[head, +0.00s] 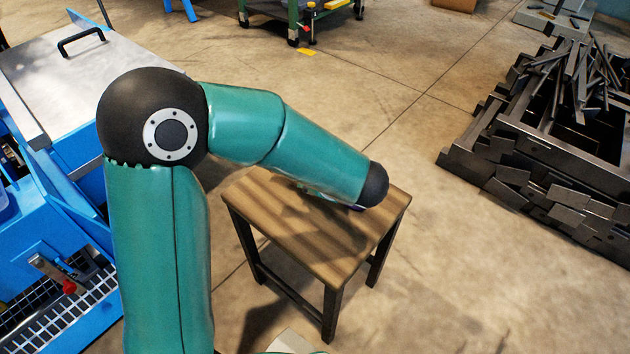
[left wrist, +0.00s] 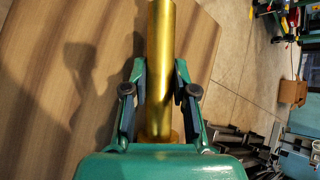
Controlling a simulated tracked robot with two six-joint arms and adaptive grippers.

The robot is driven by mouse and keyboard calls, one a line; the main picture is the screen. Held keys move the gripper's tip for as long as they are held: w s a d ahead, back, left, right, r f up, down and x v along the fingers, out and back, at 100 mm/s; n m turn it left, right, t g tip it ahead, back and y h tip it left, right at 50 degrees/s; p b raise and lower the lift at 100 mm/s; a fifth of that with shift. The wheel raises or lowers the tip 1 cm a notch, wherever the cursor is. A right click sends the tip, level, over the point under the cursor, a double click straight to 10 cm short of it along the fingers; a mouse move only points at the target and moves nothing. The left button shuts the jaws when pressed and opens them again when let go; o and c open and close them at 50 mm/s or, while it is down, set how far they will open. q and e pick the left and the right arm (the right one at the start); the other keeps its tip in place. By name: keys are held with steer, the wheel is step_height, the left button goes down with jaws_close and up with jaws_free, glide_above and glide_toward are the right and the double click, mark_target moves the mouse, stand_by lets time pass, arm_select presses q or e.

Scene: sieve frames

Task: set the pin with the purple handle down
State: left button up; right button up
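The left wrist view shows a smooth brass-coloured pin (left wrist: 160,70) between the two fingers of my left gripper (left wrist: 160,75). The fingers appear closed against its sides. A wider collar shows at the pin's near end, and its far end runs out of the picture. No purple handle shows there. The wooden table top (left wrist: 60,40) lies beyond the gripper. In the head view, my left arm reaches over the small wooden table (head: 265,200) and hides the gripper and pin. A tiny purple-blue patch shows under the arm's end. My right gripper is not in view.
A blue machine with a grey lid (head: 60,75) stands at the left. A dark metal crate (head: 500,160) with bars and plates stands at the right. Open concrete floor surrounds the table, and much of its top looks bare.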

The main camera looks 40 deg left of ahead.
arm_select(q)
steer(key=o, duration=0.4)
